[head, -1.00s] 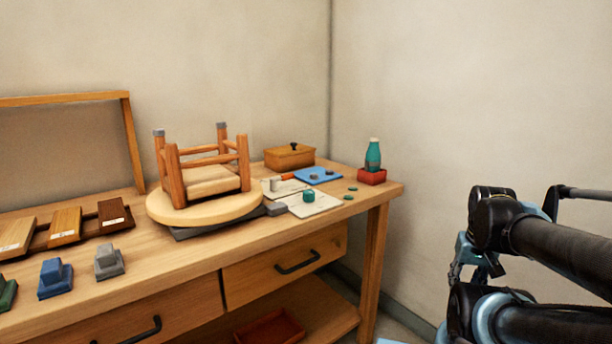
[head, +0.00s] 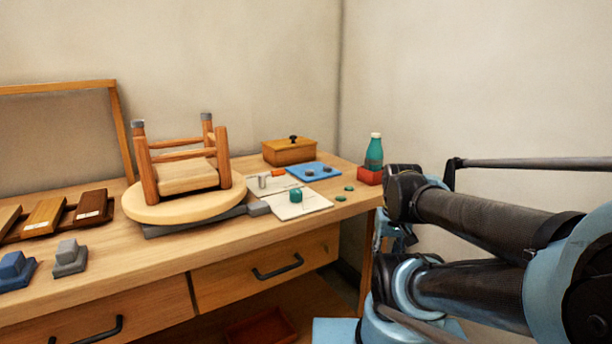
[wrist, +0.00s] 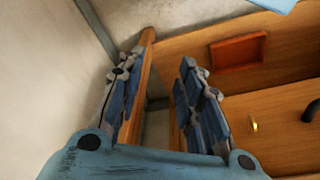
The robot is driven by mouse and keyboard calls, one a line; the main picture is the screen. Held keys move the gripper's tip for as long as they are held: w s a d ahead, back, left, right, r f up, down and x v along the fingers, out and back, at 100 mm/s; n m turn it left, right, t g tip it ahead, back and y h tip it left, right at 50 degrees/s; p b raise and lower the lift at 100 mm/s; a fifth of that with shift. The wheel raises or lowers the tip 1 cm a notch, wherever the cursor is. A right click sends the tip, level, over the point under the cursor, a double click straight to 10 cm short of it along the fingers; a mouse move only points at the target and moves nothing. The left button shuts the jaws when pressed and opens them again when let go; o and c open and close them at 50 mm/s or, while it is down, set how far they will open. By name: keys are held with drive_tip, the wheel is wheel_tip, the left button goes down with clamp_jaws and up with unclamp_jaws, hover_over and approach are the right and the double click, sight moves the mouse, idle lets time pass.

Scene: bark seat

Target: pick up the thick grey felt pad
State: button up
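Two small grey-brown round pads lie on a blue mat (head: 328,168) at the back right of the bench in the head view. The nearer grey pad (head: 309,173) and the farther grey pad (head: 327,168) are too small there to tell which is the thick felt one. My gripper (wrist: 164,58) is open and empty in the wrist view, its two fingers well apart. It is off the bench's right end, lower than the mat and clear of the pads. In the head view it is partly hidden behind my arm. No pad shows in the wrist view.
An upturned stool (head: 185,172) stands on a round board (head: 150,208). Near the mat are a wooden box (head: 290,151), a teal bottle (head: 374,153) in a red holder (head: 369,176), a teal jar (head: 296,195) and green discs (head: 348,188). A red tray (wrist: 238,53) sits low.

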drive_tip(key=o, duration=0.3)
drive_tip(key=shift+o, duration=0.6)
drive_tip(key=shift+a+r+n, duration=0.2)
drive_tip(key=shift+r+n, duration=0.2)
drive_tip(key=shift+r, duration=0.8)
drive_tip(key=w+a+r+n, duration=0.2)
drive_tip(key=w+r+n, duration=0.1)
drive_tip(key=w+r, duration=0.1)
drive_tip(key=w+a+r+n, duration=0.2)
drive_tip(key=w+r+n, duration=0.1)
drive_tip(key=w+r, duration=0.2)
drive_tip(key=w+a+r+n+g, duration=0.1)
drive_tip(key=w+a+r+n, duration=0.1)
drive_tip(key=w+r, duration=0.3)
drive_tip(key=shift+a+r+n, duration=0.2)
drive_tip(key=shift+r+n, duration=0.4)
drive_tip(key=shift+r, duration=0.85)
drive_tip(key=w+a+r+n, duration=0.6)
drive_tip(key=w+r, duration=0.2)
drive_tip(key=w, duration=0.1)
wheel_tip(320, 180, up, 4)
drive_tip(key=f+n+g, duration=0.1)
drive_tip(key=n, duration=0.5)
hover_over(310, 173)
drive_tip(key=w, duration=0.2)
wheel_tip(310, 173, down, 16)
drive_tip(key=shift+d+r, duration=0.1)
drive_tip(key=shift+d, duration=0.05)
